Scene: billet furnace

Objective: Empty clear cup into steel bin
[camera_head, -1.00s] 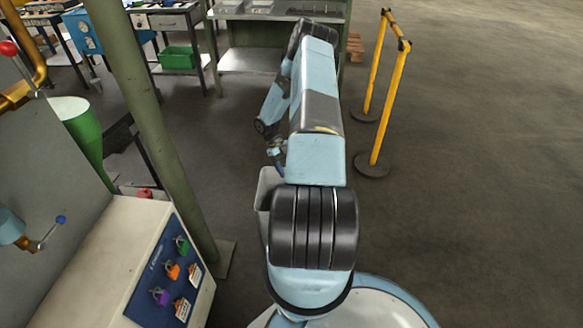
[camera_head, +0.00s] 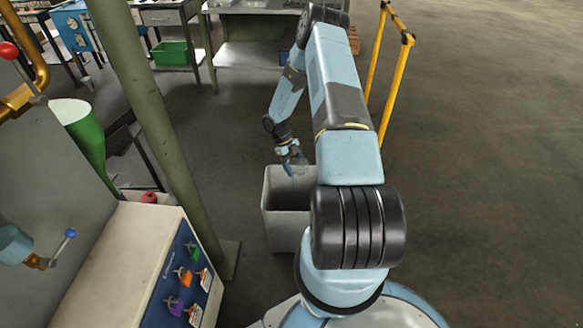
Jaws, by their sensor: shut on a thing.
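The steel bin (camera_head: 284,228) is a grey, open-topped box on the floor in the middle of the view, partly hidden on its right by my arm. My gripper (camera_head: 293,164) is over the back part of the bin's opening, close to rim height. It is shut on the clear cup (camera_head: 300,169), which shows only as a small, faint, see-through shape at the fingers. The cup's tilt and contents are too small to tell.
A green post (camera_head: 160,130) and a control cabinet with coloured padlocks (camera_head: 184,277) stand left of the bin. A workbench (camera_head: 262,57) is behind, and a yellow barrier (camera_head: 394,75) is at the back right. The floor at right is clear.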

